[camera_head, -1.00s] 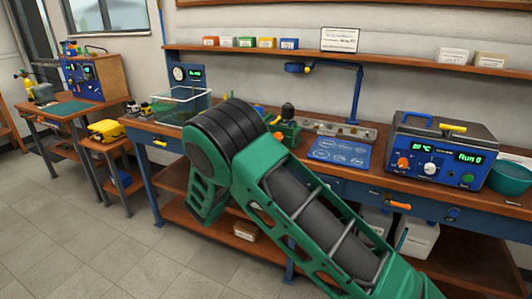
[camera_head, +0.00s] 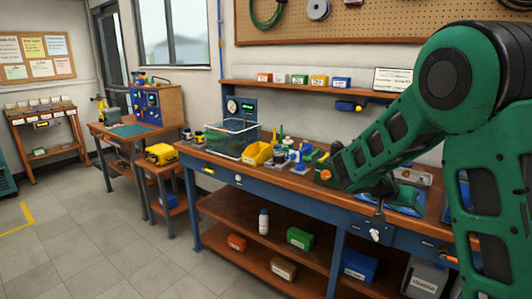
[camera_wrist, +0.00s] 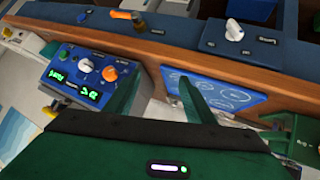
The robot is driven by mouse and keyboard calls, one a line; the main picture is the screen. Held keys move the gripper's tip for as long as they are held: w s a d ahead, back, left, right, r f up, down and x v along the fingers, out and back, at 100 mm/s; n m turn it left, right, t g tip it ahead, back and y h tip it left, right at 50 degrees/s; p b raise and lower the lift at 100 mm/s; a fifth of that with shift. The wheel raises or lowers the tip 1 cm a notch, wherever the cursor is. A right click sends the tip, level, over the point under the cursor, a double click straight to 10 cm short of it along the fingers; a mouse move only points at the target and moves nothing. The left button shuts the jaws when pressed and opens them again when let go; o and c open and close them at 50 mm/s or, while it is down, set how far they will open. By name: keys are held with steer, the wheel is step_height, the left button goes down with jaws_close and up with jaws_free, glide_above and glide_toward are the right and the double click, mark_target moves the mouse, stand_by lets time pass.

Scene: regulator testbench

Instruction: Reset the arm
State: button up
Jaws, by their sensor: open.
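My green arm takes up the right side of the head view, bent at a large joint, with its lower part reaching down over the workbench (camera_head: 290,181). My gripper (camera_wrist: 158,100) shows in the wrist view as two green fingers set apart, with nothing between them. I cannot make out its fingers clearly in the head view. In the tilted, upside-down wrist view, the blue control box (camera_wrist: 75,78) with lit displays and knobs is left of the fingers. The blue printed mat (camera_wrist: 235,98) is partly behind the right finger.
On the bench are a clear tank (camera_head: 222,140), a yellow bin (camera_head: 258,153) and several small bottles. The bench's front panel with a white knob (camera_wrist: 234,30) and an orange handle (camera_wrist: 124,14) shows in the wrist view. Open floor (camera_head: 100,240) lies at left.

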steer(key=s+d+g+y, duration=0.2)
steer(key=s, duration=0.7)
steer(key=s+d+g+y, duration=0.1)
steer(key=s+d+y, duration=0.2)
steer(key=s, duration=0.6)
steer(key=s+a+n+y, duration=0.1)
steer(key=s+a, duration=0.3)
steer(key=s, duration=0.6)
steer(key=s+a+n+g+y, duration=0.1)
steer(key=s+a+y, duration=0.2)
steer(key=s, duration=0.8)
steer(key=shift+a+r+n+y, duration=0.3)
steer(key=shift+a+r+y, duration=0.1)
steer(key=shift+r, duration=0.05)
steer(key=shift+w+f, duration=0.25)
steer(key=shift+w, duration=0.35)
